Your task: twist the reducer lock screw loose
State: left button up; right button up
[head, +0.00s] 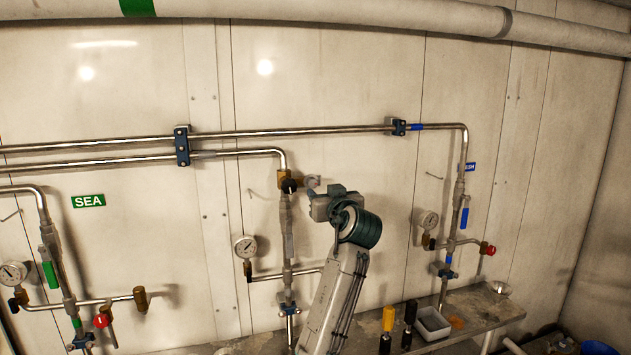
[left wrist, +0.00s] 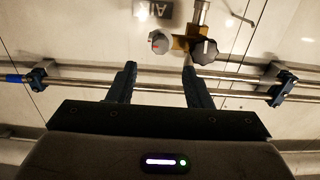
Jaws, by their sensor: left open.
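A brass reducer (head: 282,174) sits on the middle pipe, with a dark lobed knob (head: 289,187) on it. I cannot tell for sure which of these is the lock screw. My left gripper (head: 322,205) is just right of the reducer. In the left wrist view its two fingers (left wrist: 159,72) are apart with nothing between them, and the knob lies beyond the right fingertip. My right gripper is not in view.
Steel pipes (head: 330,132) run along the wall near the gripper. Pressure gauges (head: 246,247) and a blue-handled valve (head: 464,218) are on the lines. A bench (head: 480,312) below holds a grey tray (head: 432,325) and black-handled tools (head: 409,318).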

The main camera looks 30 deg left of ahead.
aim_at(314, 183)
pick_arm(q)
jog(key=p+x, duration=0.1)
jog(key=x, duration=0.2)
jog(key=p+x, duration=0.2)
jog(key=x, duration=0.1)
jog(key=shift+a+r, duration=0.2)
jog(key=shift+r, duration=0.05)
jog(key=shift+w+a+f+p, duration=0.15)
jog(key=shift+w+a+p, duration=0.2)
jog(key=shift+w+a, duration=0.15)
jog(key=shift+w+a+f, duration=0.1)
jog(key=shift+w, duration=0.05)
jog(key=shift+c, duration=0.3)
